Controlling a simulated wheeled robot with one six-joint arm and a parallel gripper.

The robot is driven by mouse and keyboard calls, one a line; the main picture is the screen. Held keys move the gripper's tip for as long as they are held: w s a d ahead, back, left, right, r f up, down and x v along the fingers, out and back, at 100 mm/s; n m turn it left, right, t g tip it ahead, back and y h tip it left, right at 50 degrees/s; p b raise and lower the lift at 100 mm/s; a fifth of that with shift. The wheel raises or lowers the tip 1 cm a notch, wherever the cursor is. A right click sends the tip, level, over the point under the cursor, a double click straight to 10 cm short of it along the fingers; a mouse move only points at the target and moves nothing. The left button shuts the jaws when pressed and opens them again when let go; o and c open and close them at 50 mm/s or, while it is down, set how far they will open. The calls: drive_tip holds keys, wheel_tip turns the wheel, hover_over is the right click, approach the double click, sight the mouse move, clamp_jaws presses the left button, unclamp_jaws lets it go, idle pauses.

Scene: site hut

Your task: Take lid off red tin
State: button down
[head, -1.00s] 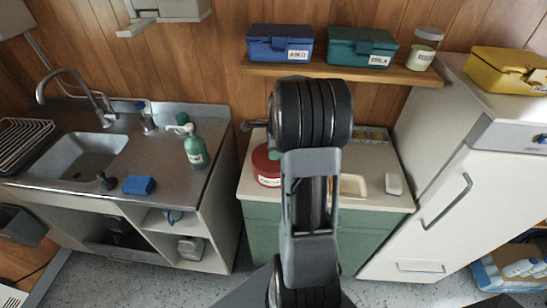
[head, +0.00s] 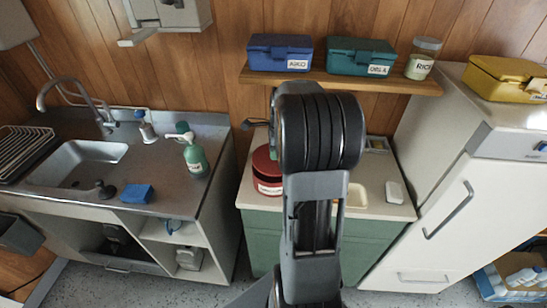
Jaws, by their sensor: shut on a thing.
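The red tin (head: 268,188) stands on the cream counter top, just left of my arm, with a white label on its front. Its red lid (head: 264,160) shows above the body, with a dark line between the two. I cannot tell whether this is a clear gap. My arm covers the right side of the tin and lid. My gripper is hidden behind my arm, so its fingers and its hold do not show.
A pale basin (head: 356,196) and a white block (head: 394,192) are on the counter right of my arm. A wooden shelf (head: 340,80) with boxes and a jar is above. A white fridge (head: 440,190) stands right, a sink unit (head: 180,205) left.

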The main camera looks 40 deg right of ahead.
drive_tip(key=s+r, duration=0.4)
drive_tip(key=shift+r+b, duration=0.3)
drive_tip(key=shift+r, duration=0.1)
drive_tip(key=s+r+b, duration=0.1)
drive_tip(key=s+r, duration=0.3)
drive_tip(key=s, duration=0.5)
drive_tip(key=shift+d, duration=0.1)
